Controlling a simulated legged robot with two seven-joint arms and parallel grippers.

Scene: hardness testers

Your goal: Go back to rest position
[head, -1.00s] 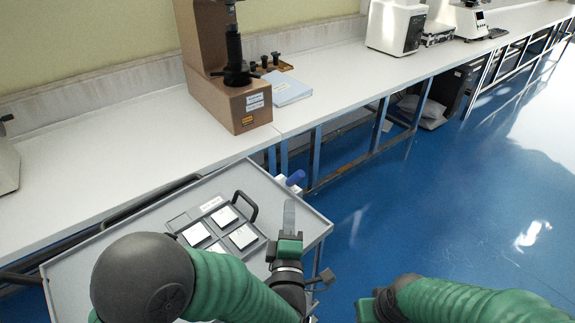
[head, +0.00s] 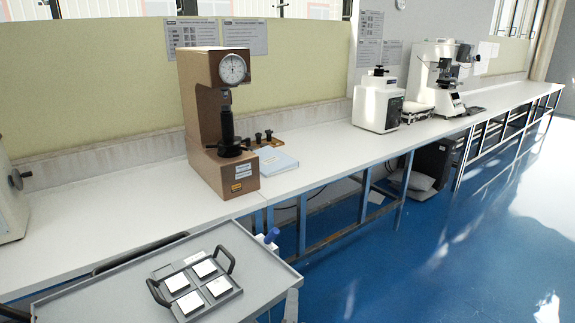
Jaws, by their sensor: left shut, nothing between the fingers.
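Neither of my grippers shows in the head view now, and no part of my arms is clearly visible. A dark tray (head: 192,308) with two black handles lies on the grey cart top (head: 262,277) at the lower left. Several white square test blocks sit in its slots, one of them at the right front (head: 219,287). No gripper is seen touching the tray or the cart.
A brown hardness tester (head: 200,110) with a round dial stands on the long white bench (head: 330,158). A light blue booklet (head: 277,163) lies beside it. White testers (head: 378,104) stand farther right. Blue floor (head: 400,265) is open at right.

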